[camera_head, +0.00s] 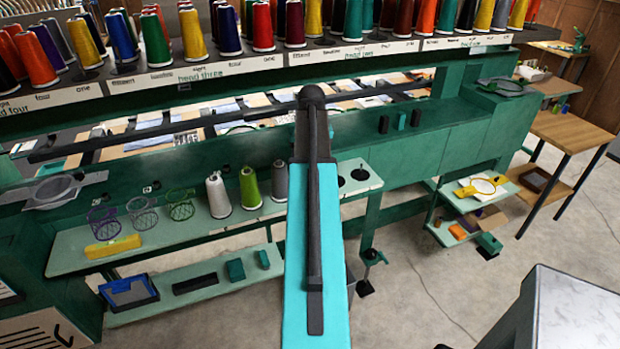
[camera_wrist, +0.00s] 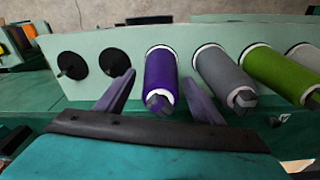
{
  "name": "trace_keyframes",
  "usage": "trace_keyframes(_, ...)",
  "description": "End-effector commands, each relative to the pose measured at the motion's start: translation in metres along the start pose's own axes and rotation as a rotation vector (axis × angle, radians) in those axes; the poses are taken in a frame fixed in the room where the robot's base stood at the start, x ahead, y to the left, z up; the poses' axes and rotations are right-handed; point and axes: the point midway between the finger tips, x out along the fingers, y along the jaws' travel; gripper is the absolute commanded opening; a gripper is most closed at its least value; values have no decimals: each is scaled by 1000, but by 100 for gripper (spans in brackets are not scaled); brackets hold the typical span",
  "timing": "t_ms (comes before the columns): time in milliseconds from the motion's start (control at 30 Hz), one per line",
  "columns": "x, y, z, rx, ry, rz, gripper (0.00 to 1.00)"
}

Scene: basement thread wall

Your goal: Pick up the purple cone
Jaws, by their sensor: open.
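The purple cone (camera_wrist: 160,70) stands on the pale green shelf (camera_wrist: 215,40) in the wrist view, with a white rim at its far end and a dark tip facing me. My gripper (camera_wrist: 159,80) is open, one finger on each side of the cone. The left finger shows a gap to it; I cannot tell whether the right finger touches it. In the head view my arm covers the place beside the grey cone (camera_head: 280,182), and the purple cone is hidden there.
The grey cone (camera_wrist: 222,75) stands close to my right finger, with a green cone (camera_wrist: 282,72) beyond it. Two empty black spindles stand to the left, the nearer one (camera_wrist: 114,62) by my left finger. In the head view, wire baskets (camera_head: 142,212) hold the shelf's left part.

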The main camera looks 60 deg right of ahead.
Motion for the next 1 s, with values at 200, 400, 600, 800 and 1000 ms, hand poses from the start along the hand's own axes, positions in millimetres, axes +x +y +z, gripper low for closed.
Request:
trace_keyframes(200, 2, 0, 0, 0, 0, 0, 62)
trace_keyframes(400, 2, -1, 0, -1, 0, 0, 62)
trace_keyframes(600, 2, -1, 0, -1, 0, 0, 62)
trace_keyframes(800, 2, -1, 0, -1, 0, 0, 31)
trace_keyframes(1000, 2, -1, 0, -2, 1, 0, 10)
